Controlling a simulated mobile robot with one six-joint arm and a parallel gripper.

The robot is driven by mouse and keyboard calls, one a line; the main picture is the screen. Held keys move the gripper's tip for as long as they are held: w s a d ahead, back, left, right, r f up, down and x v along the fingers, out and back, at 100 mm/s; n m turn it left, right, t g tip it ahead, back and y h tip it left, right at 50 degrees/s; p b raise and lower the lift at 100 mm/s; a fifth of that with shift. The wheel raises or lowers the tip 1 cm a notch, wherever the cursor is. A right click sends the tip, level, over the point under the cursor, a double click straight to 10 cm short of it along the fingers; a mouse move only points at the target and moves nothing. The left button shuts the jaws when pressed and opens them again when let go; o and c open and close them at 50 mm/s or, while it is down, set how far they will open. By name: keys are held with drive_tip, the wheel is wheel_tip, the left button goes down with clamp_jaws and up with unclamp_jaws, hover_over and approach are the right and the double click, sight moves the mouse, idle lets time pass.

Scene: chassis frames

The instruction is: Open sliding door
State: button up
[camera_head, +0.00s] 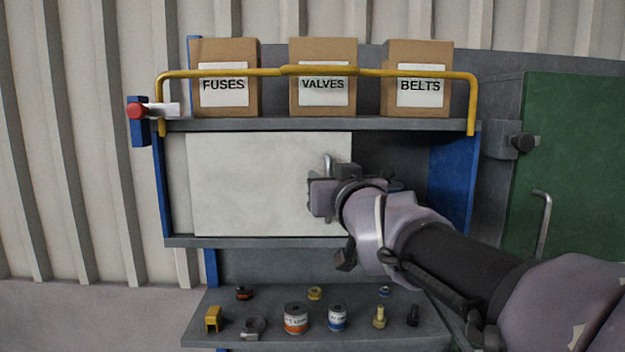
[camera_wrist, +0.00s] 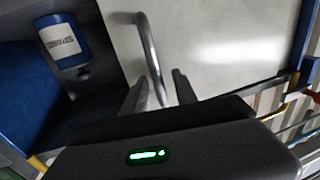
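The sliding door (camera_head: 255,185) is a plain off-white panel across the left and middle of the cabinet. The bay to its right is uncovered and dark. A curved metal handle (camera_head: 328,163) sits near the door's right edge. It also shows in the wrist view (camera_wrist: 150,52), its lower end between my fingers. My gripper (camera_head: 318,196) is at the handle, its fingers partly hidden in the head view. In the wrist view my gripper (camera_wrist: 160,82) is open, with a gap between each finger and the handle.
A blue can (camera_wrist: 62,45) with a white label stands inside the uncovered bay. Boxes labelled FUSES (camera_head: 227,100), VALVES (camera_head: 322,100) and BELTS (camera_head: 418,98) stand above behind a yellow rail (camera_head: 380,72). Small parts lie on a lower shelf (camera_head: 270,340). A green door (camera_head: 580,160) is at right.

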drive_tip(key=s+d+p, duration=0.3)
drive_tip(key=s, duration=1.4)
drive_tip(key=shift+d+p, duration=0.2)
drive_tip(key=shift+p, duration=0.15)
